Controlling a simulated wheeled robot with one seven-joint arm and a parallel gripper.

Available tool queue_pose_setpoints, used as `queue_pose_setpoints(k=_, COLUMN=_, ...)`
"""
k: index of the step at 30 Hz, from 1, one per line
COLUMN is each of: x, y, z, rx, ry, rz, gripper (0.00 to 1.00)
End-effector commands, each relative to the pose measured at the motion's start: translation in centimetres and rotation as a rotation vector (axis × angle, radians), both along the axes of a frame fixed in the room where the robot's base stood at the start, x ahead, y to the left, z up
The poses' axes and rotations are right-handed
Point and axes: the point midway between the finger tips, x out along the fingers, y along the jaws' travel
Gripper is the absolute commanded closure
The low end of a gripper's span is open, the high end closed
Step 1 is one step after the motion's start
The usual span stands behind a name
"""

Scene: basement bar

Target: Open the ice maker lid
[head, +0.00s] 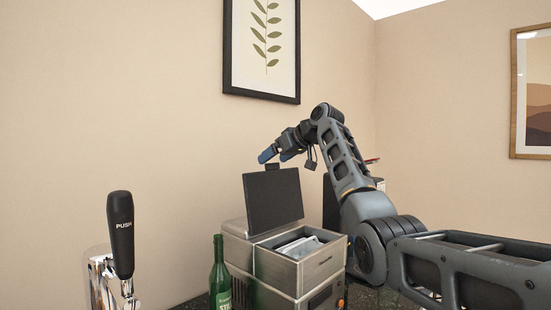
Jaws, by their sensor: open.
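The ice maker (298,272) is a silver box on the dark counter. Its dark lid (273,202) stands raised, almost upright, at the back left of the box. The top opening is exposed, with light pieces inside. My gripper (268,157) is just above and behind the lid's upper edge, with blue fingertips pointing left and down. The fingers are open and hold nothing. A small dark tab (272,167) shows at the lid's top edge, close below the fingers. I cannot tell whether the fingers touch it.
A green bottle (220,275) stands close to the left of the ice maker. A beer tap with a black handle (121,235) is at the front left. A dark object partly shows behind my arm. Framed pictures (262,45) hang on the walls.

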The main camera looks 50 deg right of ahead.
Motion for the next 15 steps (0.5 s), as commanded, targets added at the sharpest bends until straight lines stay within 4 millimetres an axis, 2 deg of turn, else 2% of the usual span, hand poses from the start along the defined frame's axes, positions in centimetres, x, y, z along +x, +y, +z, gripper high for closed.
queue_pose_setpoints(k=9, x=-4.2, y=0.0, z=2.2, rx=-0.003, ry=-0.005, rz=-0.001, gripper=0.11)
queue_pose_setpoints(k=15, x=-6.0, y=0.0, z=3.4, rx=-0.001, ry=-0.004, rz=-0.002, gripper=0.11)
